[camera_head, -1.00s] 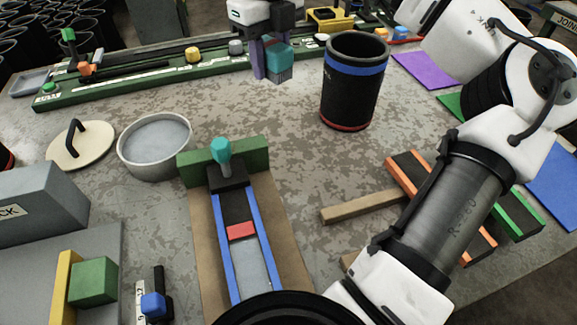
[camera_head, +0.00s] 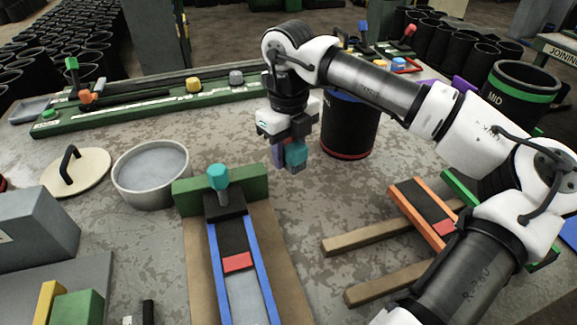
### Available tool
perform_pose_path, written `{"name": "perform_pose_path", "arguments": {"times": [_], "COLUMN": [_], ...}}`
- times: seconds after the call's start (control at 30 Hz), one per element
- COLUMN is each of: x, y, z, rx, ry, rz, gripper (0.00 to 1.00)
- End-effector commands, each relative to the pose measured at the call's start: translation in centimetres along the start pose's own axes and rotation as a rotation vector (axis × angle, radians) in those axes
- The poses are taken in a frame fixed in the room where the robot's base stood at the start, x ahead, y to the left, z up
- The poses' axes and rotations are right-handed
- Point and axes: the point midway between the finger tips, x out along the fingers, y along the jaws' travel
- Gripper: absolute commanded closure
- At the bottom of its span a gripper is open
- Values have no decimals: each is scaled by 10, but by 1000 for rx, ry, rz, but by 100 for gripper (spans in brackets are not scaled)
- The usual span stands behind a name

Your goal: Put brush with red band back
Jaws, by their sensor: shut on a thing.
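My gripper (camera_head: 287,152) hangs fingers-down above the table, left of the black sleeve with a blue band. It is shut on a small teal block (camera_head: 295,154) with a darker lower end, beside a purple finger. I see no red band on this block, and cannot tell if it is the brush. Red bands show on a blue-railed rack (camera_head: 237,262) at the front and on an orange-edged holder (camera_head: 445,228) at the right. A teal knob (camera_head: 218,178) stands at the rack's far end.
The black sleeve (camera_head: 349,130) stands just right of my gripper. A round metal pan (camera_head: 150,198) and a lid with a handle (camera_head: 74,172) lie left. A long green rail (camera_head: 140,108) runs along the back. Wooden bars (camera_head: 385,235) lie right; the table between them and the rack is clear.

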Motion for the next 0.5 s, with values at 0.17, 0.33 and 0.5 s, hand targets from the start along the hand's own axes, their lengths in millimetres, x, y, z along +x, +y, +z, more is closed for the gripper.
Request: {"name": "perform_pose_path", "arguments": {"times": [0.17,0.33,0.5], "x": [16,41,44], "y": [0,0,0], "z": [0,0,0], "rx": [0,0,0], "ry": [1,1,0], "rz": [2,1,-1], "gripper": [85,85,85]}}
